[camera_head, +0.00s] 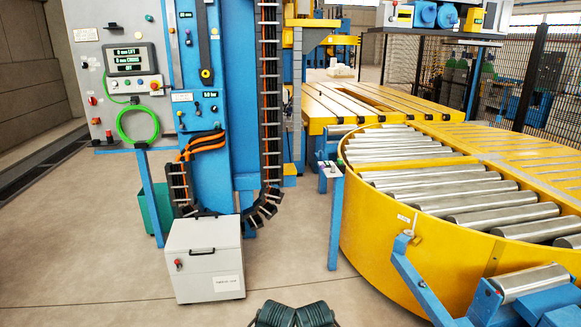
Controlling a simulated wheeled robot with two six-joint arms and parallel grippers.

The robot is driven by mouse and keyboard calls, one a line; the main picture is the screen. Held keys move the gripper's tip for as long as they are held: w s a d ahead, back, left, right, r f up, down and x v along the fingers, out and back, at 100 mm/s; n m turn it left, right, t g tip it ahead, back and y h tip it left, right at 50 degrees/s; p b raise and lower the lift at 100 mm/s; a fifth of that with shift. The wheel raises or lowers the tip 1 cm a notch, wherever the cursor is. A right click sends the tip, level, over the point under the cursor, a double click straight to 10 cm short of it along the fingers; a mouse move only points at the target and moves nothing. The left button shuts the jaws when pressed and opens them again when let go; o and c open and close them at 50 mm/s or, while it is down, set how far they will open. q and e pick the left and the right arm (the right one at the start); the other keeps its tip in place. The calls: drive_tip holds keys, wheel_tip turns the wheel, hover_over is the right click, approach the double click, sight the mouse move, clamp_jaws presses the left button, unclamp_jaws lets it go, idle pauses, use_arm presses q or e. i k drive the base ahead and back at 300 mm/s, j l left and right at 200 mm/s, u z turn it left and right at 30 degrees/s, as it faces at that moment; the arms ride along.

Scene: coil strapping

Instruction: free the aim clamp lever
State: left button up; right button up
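I cannot clearly identify the aim clamp lever. A dark upright bar with a yellow-and-black knob (205,73) at its lower end is on the blue machine column (226,90); I cannot tell whether it is the lever. A small grey fitting (331,169) tops a blue post right of the column. Two dark ribbed parts, apparently the ends of my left arm (274,315) and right arm (315,315), show close together at the bottom edge. Their fingertips cannot be made out, and nothing is visibly held. They are well apart from the column.
A grey cabinet (204,262) stands before the column. A control panel (128,84) with a green hose (138,122) is at left, above a green bin (157,210). A yellow round roller conveyor (400,228) fills the right. Floor between cabinet and conveyor is clear.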

sight(322, 166)
drive_tip(key=i+j, duration=0.1)
drive_tip(key=i, duration=0.7)
drive_tip(key=i+j+u, duration=0.1)
drive_tip(key=i, duration=0.7)
drive_tip(key=i+j+z, duration=0.15)
drive_tip(key=i+z, duration=0.3)
drive_tip(key=i+j+z, duration=0.7)
drive_tip(key=z, duration=0.15)
drive_tip(key=i+j+z, duration=0.2)
drive_tip(key=i+j, duration=0.2)
drive_tip(key=j, duration=0.1)
